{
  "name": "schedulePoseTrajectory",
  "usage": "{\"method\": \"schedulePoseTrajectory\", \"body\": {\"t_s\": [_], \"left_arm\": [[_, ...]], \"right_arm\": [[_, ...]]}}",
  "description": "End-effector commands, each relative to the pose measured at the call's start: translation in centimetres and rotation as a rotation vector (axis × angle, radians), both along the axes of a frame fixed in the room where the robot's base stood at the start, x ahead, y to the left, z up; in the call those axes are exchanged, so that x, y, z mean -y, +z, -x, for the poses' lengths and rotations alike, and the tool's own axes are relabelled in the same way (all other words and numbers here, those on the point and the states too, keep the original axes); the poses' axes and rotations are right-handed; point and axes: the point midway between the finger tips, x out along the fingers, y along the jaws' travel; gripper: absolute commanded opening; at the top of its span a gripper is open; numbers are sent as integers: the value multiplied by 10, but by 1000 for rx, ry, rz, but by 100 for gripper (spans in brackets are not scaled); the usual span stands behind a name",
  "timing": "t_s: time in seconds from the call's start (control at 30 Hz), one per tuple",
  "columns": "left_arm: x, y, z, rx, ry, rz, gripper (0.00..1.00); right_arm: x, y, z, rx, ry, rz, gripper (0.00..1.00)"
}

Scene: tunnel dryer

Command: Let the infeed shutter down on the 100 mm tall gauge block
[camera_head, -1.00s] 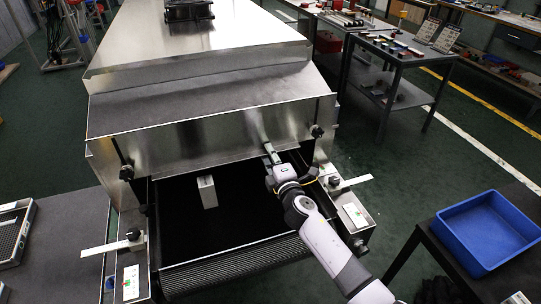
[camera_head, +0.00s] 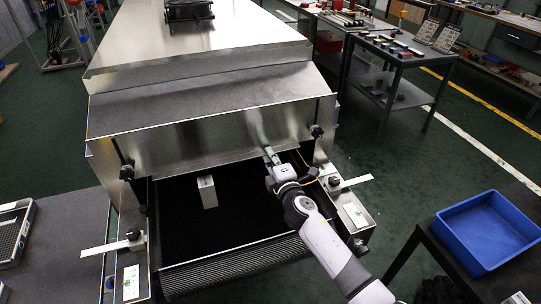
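The infeed shutter (camera_head: 205,145) is the shiny metal plate across the front of the dryer, between two side posts with black knobs. The gauge block (camera_head: 207,191) is a pale upright block on the black belt (camera_head: 180,222), in front of the shutter's lower edge and left of my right gripper. My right gripper (camera_head: 270,154) is at the right part of the shutter's lower edge. Its fingertips are close together and small; whether they hold the shutter is unclear. My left gripper is out of view.
Side rails with knobs and pale flat arms (camera_head: 112,247) flank the belt. A blue tray (camera_head: 485,232) stands on a dark table at right. A grey table (camera_head: 60,245) is at left. A tool bench (camera_head: 385,50) stands behind right.

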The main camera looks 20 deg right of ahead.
Motion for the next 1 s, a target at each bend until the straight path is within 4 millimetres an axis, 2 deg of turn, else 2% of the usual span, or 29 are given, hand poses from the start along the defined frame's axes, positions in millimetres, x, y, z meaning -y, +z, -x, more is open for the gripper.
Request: {"method": "schedulePoseTrajectory", "body": {"t_s": [0.23, 0.57, 0.87, 1.0], "left_arm": [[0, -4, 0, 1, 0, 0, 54], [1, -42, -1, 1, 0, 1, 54], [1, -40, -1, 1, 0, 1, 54], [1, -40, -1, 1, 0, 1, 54]], "right_arm": [[0, -4, 0, 0, 0, 0, 0], [0, -42, 0, -1, 0, -1, 0], [0, -41, 0, -2, 0, 0, 0], [0, -41, 0, -2, 0, 0, 10]]}}
